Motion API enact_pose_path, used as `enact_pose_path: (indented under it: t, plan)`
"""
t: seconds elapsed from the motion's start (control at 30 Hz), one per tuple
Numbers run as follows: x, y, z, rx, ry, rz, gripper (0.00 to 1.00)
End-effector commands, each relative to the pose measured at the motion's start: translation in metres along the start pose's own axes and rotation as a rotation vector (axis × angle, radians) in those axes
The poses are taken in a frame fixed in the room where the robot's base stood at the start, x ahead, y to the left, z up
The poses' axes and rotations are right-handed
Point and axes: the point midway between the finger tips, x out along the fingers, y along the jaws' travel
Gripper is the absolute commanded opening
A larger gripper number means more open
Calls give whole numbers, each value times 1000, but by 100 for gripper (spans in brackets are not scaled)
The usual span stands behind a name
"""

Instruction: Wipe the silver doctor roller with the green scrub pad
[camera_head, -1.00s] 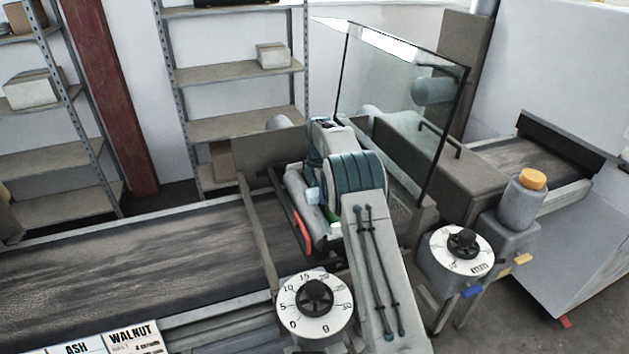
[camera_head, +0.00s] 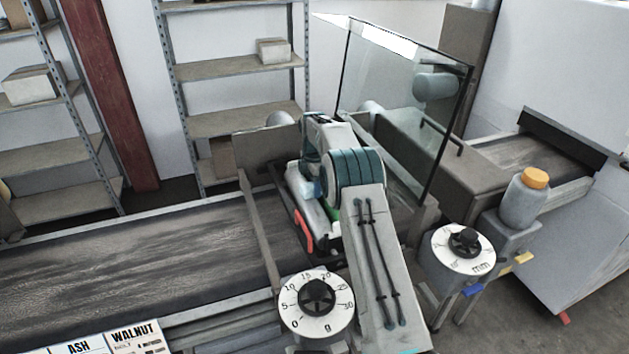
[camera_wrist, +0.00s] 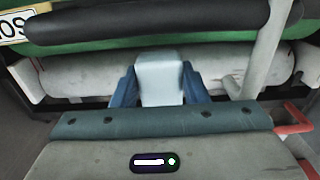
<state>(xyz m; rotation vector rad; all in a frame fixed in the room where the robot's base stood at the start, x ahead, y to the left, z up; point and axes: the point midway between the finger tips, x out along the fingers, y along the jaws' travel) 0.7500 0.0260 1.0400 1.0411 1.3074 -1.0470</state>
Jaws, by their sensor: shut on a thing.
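In the wrist view my gripper (camera_wrist: 160,98) is shut on a pale grey-white block, the holder of the scrub pad (camera_wrist: 160,72), held between its two blue fingers. No green pad face shows on it; its far end lies against or just in front of the silver doctor roller (camera_wrist: 225,67). I cannot tell whether they touch. The roller runs across the picture, smudged grey, with its middle hidden by the block. In the head view my arm hides most of the roller and the fingers.
A grey bar (camera_wrist: 262,55) and red parts (camera_wrist: 295,118) stand at the right. A glass guard (camera_head: 400,110), dial (camera_head: 317,298) and orange-capped bottle (camera_head: 528,193) surround the arm. The belt (camera_head: 130,265) is clear.

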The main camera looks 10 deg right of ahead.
Motion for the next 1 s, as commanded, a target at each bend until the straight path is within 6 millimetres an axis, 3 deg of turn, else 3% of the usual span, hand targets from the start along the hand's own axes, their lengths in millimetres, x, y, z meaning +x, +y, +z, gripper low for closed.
enact_pose_path:
  t: [0.03,0.6,1.0]
  plan:
    - [-15,1,2,3,-2,7,22]
    - [-65,1,-1,-1,-2,4,22]
    - [-77,0,-1,-1,-1,2,22]
